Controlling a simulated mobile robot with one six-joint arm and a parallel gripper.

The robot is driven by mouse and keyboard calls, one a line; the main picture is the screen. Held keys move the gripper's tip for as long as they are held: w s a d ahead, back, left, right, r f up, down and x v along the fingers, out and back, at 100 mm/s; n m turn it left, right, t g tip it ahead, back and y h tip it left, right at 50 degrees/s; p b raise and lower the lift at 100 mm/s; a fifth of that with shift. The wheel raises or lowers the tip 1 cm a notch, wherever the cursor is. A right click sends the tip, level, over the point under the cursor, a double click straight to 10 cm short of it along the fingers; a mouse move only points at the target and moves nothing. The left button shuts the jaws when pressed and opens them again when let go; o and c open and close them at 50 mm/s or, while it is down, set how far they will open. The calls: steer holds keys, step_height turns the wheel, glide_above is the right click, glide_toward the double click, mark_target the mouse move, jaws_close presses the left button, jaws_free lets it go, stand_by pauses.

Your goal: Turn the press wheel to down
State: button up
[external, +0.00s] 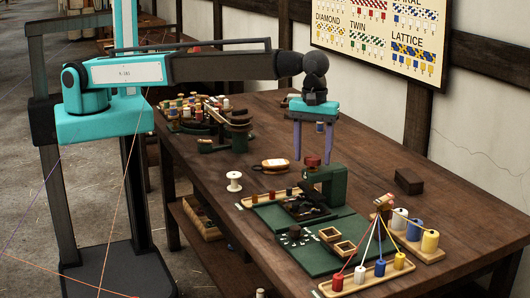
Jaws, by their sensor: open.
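A green press (326,186) stands on a dark green mat (320,258) on the workbench. A red knob-like part (312,162) sits at its top; I cannot tell for sure that this is the press wheel, or how it is turned. A small dark round dial (295,232) with pale marks around it lies on the front of the mat. My gripper (312,158) points straight down with its two purple fingers apart and empty.
Near the press lie dark parts (303,205), wooden frames (343,249) and a white spool (234,181). A rack of colored bobbins with cords (372,275) and large spools (429,241) stand at the right. A dark block (408,181) lies behind. The bench's left front is mostly clear.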

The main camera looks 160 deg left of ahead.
steer(key=shift+c, duration=0.4)
steer(key=c, duration=1)
